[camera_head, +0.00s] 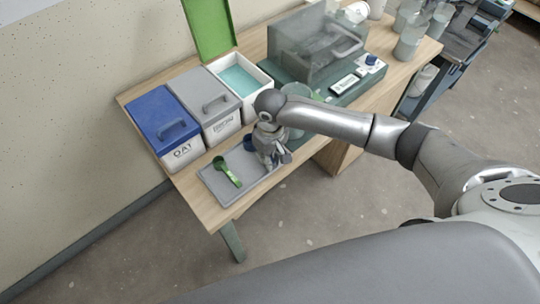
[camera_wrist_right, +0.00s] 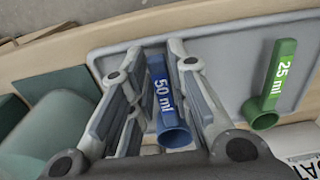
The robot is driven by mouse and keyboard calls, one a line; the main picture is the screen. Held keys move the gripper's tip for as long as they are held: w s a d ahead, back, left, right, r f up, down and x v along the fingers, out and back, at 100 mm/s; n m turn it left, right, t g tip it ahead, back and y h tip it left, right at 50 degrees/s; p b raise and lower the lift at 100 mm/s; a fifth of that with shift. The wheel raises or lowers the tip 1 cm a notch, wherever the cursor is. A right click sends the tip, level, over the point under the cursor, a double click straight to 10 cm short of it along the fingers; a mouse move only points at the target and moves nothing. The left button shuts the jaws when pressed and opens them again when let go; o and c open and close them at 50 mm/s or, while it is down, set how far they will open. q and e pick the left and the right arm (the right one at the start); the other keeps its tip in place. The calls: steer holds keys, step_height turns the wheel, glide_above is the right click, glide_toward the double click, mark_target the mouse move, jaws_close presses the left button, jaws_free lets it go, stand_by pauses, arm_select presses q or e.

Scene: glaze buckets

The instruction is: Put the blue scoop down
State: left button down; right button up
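The blue scoop (camera_wrist_right: 163,95), marked 50 ml, shows between the two fingers of my right gripper (camera_wrist_right: 157,60) in the right wrist view. Its handle points toward the fingertips and its cup lies near the palm. The fingers stand apart, with a gap showing beside the handle. The scoop appears to rest on the grey tray (camera_wrist_right: 222,60). In the head view my right gripper (camera_head: 274,160) is low over the right part of the tray (camera_head: 211,181), and only a bit of the blue scoop (camera_head: 248,142) shows beside it. My left gripper is out of view.
A green 25 ml scoop (camera_head: 227,172) lies on the tray left of the gripper. Behind stand a blue-lidded bin (camera_head: 163,117), a grey-lidded bin (camera_head: 203,100) and an open bin (camera_head: 263,77) with a raised green lid (camera_head: 208,25). The table's front edge is close.

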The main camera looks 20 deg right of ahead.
steer(key=shift+o, duration=1.1)
steer(key=shift+r, duration=0.1)
step_height(320, 180, up, 12)
steer(key=shift+b, duration=0.3)
steer(key=shift+s, duration=0.1)
